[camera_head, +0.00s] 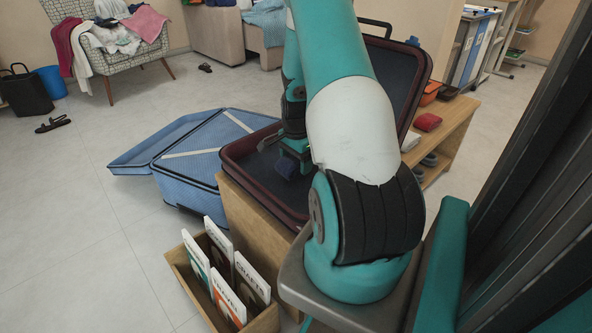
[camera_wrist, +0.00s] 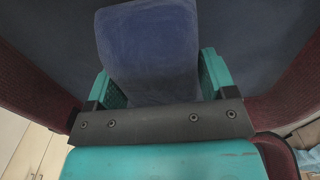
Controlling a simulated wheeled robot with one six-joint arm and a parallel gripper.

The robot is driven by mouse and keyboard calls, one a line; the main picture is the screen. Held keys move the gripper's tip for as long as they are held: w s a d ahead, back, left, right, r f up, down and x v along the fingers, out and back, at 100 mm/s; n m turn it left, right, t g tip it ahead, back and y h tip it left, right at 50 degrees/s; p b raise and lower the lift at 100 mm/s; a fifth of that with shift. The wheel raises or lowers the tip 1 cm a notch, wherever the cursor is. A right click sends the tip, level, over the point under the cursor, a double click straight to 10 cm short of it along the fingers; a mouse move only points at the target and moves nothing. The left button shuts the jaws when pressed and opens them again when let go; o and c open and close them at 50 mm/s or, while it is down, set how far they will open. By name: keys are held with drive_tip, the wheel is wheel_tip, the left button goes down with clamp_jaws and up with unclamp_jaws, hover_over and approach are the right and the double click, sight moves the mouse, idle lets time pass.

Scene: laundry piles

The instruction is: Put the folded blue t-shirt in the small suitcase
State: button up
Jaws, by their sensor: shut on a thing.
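The folded blue t-shirt (camera_wrist: 150,45) is a soft, dark blue bundle between the two teal fingers of my gripper (camera_wrist: 158,82). My gripper is shut on it. In the head view my gripper (camera_head: 293,152) points down over the open small suitcase (camera_head: 395,85), with a bit of the t-shirt (camera_head: 285,167) showing below it. The suitcase has a maroon rim, a navy lining and a raised lid. In the wrist view its lining (camera_wrist: 255,40) surrounds the t-shirt. I cannot tell whether the t-shirt touches the bottom. My arm hides much of the suitcase.
The small suitcase lies on a wooden bench (camera_head: 455,125) with a red folded item (camera_head: 427,121) to its right. A larger open blue suitcase (camera_head: 190,165) lies on the floor to the left. A wooden box (camera_head: 190,283) with upright books stands in front.

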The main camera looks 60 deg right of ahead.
drive_tip(key=shift+f, duration=1.2)
drive_tip(key=shift+f, duration=0.2)
drive_tip(key=o, duration=0.9)
drive_tip(key=shift+o, duration=0.2)
drive_tip(key=shift+r, duration=0.1)
